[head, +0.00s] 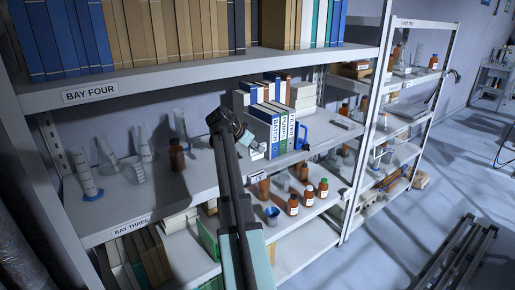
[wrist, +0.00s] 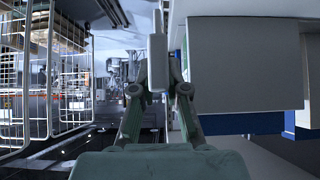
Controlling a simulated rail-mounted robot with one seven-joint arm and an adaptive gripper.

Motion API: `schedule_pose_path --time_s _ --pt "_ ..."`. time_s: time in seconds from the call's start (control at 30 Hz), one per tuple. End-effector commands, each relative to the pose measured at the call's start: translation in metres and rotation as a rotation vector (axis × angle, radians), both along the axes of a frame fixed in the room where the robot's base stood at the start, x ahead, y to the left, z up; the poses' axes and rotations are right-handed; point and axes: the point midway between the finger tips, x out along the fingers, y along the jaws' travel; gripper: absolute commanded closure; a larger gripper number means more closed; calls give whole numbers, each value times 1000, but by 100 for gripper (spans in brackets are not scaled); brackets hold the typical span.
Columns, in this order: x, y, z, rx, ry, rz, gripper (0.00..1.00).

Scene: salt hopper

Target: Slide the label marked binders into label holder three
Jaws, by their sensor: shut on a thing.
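My gripper (wrist: 159,88) is shut on a thin white label (wrist: 158,48), which stands upright between the fingertips in the wrist view. In the head view my gripper (head: 245,138) is at the middle shelf, just left of the binders, with the pale label (head: 257,152) at its tip. Its wording cannot be read. The shelf edge below carries a BAY THREE sign (head: 132,226). Small pale pieces on that edge, one (head: 258,176) right of my arm and one (head: 345,193) farther right, may be label holders; I cannot tell their numbers.
Blue and white binders (head: 274,130) stand close right of my gripper. A large pale block edged in blue (wrist: 245,62) fills the wrist view's right side. A brown bottle (head: 177,156) and glassware stand left. Wire racks (wrist: 70,75) show at the wrist view's left.

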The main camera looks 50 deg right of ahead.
Motion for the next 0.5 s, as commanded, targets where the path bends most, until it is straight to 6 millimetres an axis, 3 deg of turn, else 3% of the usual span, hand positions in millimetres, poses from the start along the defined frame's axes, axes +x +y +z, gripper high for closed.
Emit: schedule_pose_path --time_s 0.23,0.5 --pt "0 0 -2 0 0 0 100" --pt "0 0 -21 0 0 0 100"
